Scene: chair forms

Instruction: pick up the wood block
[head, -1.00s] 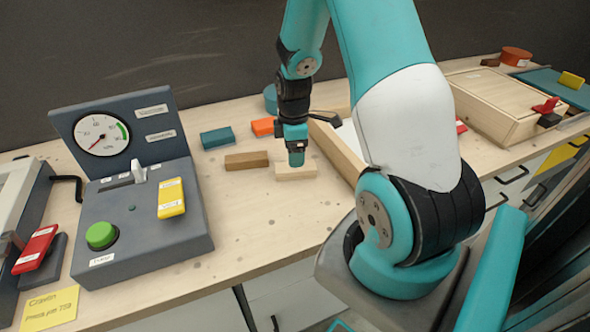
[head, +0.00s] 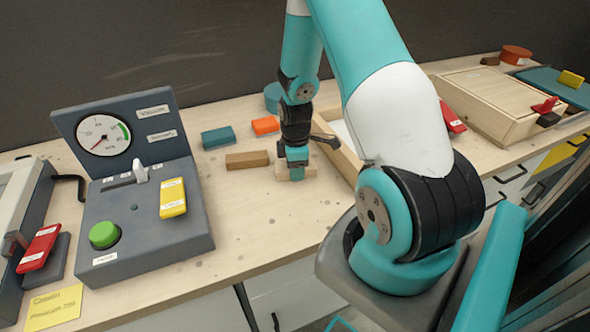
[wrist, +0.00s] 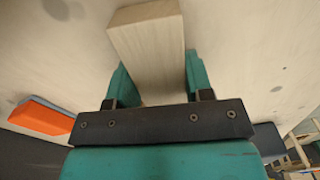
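A pale wood block (head: 283,173) lies on the bench in the head view, partly hidden behind my gripper (head: 297,176). My gripper points down at it, with its fingertips low beside the block. In the wrist view the block (wrist: 148,48) runs lengthwise between the two teal fingers of my gripper (wrist: 157,78). The fingers stand apart, one on each side of the block, and look open. Whether either finger touches the block is hard to tell. The block rests on the bench.
A brown block (head: 247,160) lies just left of the pale one. A teal block (head: 218,137) and an orange block (head: 265,125) lie behind. A wooden tray (head: 345,146) is close on the right.

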